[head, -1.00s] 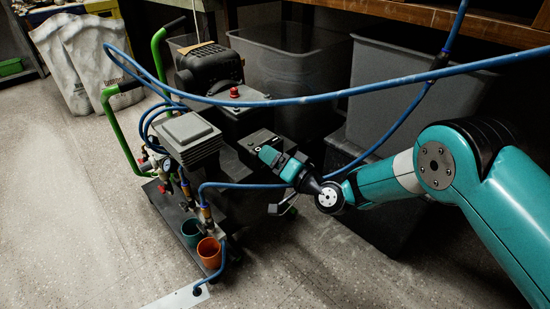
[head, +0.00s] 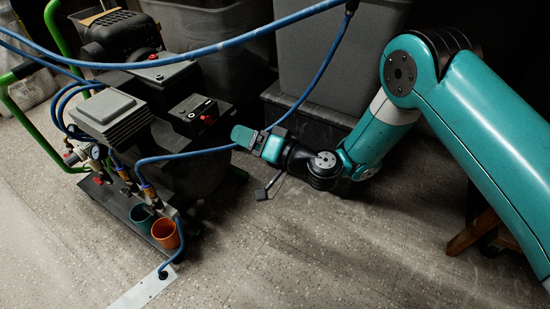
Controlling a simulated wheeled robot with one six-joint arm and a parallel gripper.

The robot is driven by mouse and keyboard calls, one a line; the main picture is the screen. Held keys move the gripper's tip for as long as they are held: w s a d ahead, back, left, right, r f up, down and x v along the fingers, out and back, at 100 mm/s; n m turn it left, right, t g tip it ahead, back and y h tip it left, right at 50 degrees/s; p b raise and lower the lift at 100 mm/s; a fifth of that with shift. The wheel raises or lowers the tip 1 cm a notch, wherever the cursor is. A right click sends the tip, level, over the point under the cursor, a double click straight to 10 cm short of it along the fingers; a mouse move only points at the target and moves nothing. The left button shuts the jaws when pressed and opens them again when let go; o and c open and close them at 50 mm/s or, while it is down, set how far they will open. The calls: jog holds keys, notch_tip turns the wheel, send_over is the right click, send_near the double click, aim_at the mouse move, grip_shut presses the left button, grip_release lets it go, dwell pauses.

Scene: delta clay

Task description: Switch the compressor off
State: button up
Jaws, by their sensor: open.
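The compressor (head: 111,121) stands on a dark cart with green handles, at the left in the head view. A black box (head: 193,113) with a red knob (head: 207,120) sits on its near right side. A second red part (head: 153,57) is on top, farther back. My gripper (head: 250,166) is open and empty, just right of the compressor and slightly below the black box in the picture. A gap shows between it and the box. The exact depth between them is hard to tell.
A blue hose (head: 190,155) runs from the cart past my gripper, and another (head: 210,47) crosses above. Orange (head: 165,233) and teal (head: 142,217) cups sit on the cart's front. Grey bins (head: 330,70) stand behind. The floor (head: 330,260) in front is clear.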

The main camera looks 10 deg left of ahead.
jog(key=b+v, duration=0.6)
jog(key=b, duration=0.5)
jog(key=shift+d+b, duration=0.25)
jog(key=shift+b, duration=0.05)
jog(key=shift+s, duration=0.1)
